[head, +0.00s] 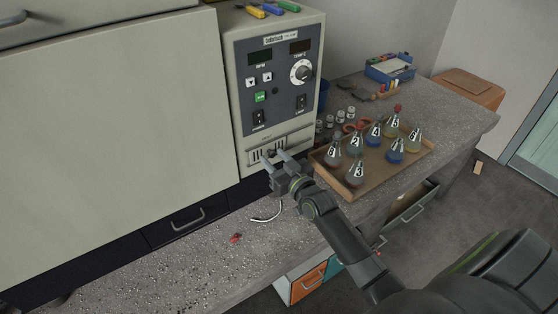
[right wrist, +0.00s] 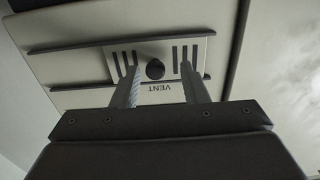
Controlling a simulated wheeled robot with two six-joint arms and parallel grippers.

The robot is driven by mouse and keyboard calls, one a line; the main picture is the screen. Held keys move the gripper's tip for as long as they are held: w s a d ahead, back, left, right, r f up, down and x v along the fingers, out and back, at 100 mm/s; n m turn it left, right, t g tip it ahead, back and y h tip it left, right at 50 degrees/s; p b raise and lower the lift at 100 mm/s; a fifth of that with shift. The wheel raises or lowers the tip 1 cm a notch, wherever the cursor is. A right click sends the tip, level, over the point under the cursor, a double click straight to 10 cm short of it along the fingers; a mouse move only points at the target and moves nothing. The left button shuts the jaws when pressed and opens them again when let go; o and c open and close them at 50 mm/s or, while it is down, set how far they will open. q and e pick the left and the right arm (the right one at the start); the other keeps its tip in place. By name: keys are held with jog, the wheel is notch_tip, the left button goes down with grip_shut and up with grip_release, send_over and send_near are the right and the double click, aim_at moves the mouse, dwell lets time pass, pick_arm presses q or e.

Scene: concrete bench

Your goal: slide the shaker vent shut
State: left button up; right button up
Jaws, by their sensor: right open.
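The shaker (head: 279,75) is a large beige cabinet with a dark control panel. Its vent (head: 255,155) is a light slotted plate low on the front, below the panel. In the right wrist view the vent plate (right wrist: 170,50) shows dark slots on both sides, a dark round knob (right wrist: 155,69) in the middle and an upside-down "VENT" label. My right gripper (head: 273,157) is at the vent, open. In the wrist view its fingers (right wrist: 158,68) stand on either side of the knob, with gaps to it. Contact with the plate cannot be told. My left gripper is not in view.
A wooden tray (head: 372,181) of numbered flasks stands right of my right gripper, with small vials (head: 340,116) behind it. A white cable (head: 267,216) and a small red item (head: 236,238) lie on the bench (head: 200,262). A blue box (head: 389,70) sits at the back.

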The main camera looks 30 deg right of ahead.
jog(key=s+d+b, duration=0.1)
jog(key=s, duration=1.6)
jog(key=shift+s+b, duration=0.2)
jog(key=shift+b, duration=0.15)
jog(key=shift+d, duration=0.1)
jog(key=s+d+f+m+g+h, duration=0.1)
jog(key=s+d+f+g, duration=0.15)
jog(key=f, duration=0.85)
jog(key=s+d+f+g+h, duration=0.1)
jog(key=s+f+g, duration=0.2)
jog(key=f, duration=0.8)
jog(key=s+d+f+m+g+h, duration=0.1)
jog(key=s+d+f+g, duration=0.15)
jog(key=f, duration=0.85)
jog(key=s+a+f+g, duration=0.2)
jog(key=s+f, duration=0.4)
jog(key=s, duration=0.3)
jog(key=s+a+f+g, duration=0.2)
jog(key=s+f+g, duration=0.2)
jog(key=s, duration=0.5)
jog(key=s+a+f+g, duration=0.2)
jog(key=s+f, duration=0.6)
jog(key=shift+s+a+f+n+g+y, duration=0.25)
jog(key=shift+s+f+n+g+y, duration=0.05)
jog(key=shift+s+f+g+y, duration=0.1)
jog(key=shift+c, duration=0.4)
jog(key=shift+s, duration=0.1)
